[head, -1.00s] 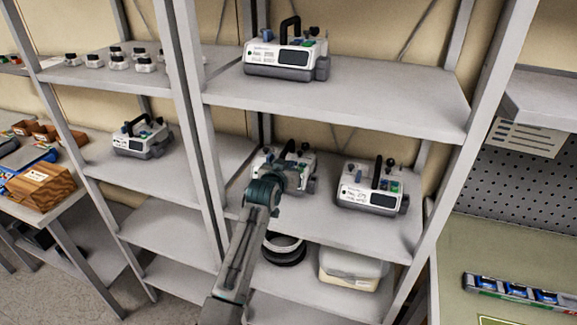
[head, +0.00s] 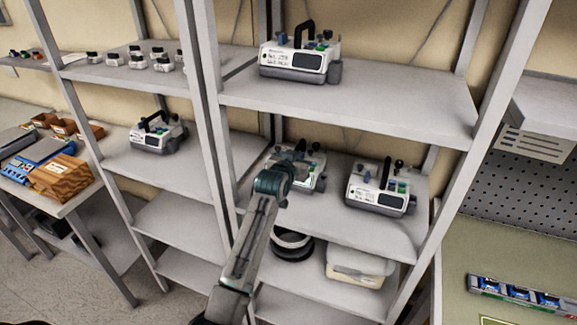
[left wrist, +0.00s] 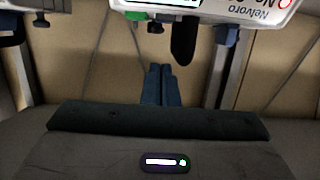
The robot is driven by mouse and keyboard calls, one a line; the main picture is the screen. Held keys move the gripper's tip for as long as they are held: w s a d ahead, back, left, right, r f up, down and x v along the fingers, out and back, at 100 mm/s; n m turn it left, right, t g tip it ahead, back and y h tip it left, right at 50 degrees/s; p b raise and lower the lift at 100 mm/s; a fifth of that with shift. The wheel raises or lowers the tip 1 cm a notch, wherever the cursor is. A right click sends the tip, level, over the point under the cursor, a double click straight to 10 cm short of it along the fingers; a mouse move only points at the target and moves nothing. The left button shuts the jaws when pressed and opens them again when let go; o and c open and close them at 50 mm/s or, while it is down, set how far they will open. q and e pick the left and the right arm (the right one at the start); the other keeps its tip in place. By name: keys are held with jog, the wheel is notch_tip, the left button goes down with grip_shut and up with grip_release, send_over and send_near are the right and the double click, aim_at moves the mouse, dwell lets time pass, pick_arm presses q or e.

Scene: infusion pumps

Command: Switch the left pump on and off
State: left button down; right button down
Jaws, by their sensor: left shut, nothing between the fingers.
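Two white-and-grey pumps share the middle shelf of the right rack. The left pump (head: 317,172) is partly hidden behind my left wrist and gripper; the right pump (head: 381,200) is in clear view. My left gripper (head: 291,166) is in front of the left pump, its fingertips not clearly seen there. In the left wrist view, the gripper fingers (left wrist: 161,73) are shut and empty. A pump's white body (left wrist: 232,9) shows upside down at the top, with a bright screen, a black handle, small knobs and a red mark. A gap shows between it and the fingertips in the picture. My right gripper is not in view.
Another pump (head: 295,62) stands on the shelf above, and one more (head: 158,134) on the left rack. Grey rack posts (head: 215,120) stand close left of my arm. A black ring-shaped item (head: 291,245) and a pale lidded box (head: 359,266) lie below.

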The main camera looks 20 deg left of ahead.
pick_arm(q)
jog(key=b+v, duration=0.3)
jog(key=v, duration=0.5)
jog(key=shift+s, duration=0.4)
jog(key=shift+f, duration=0.1)
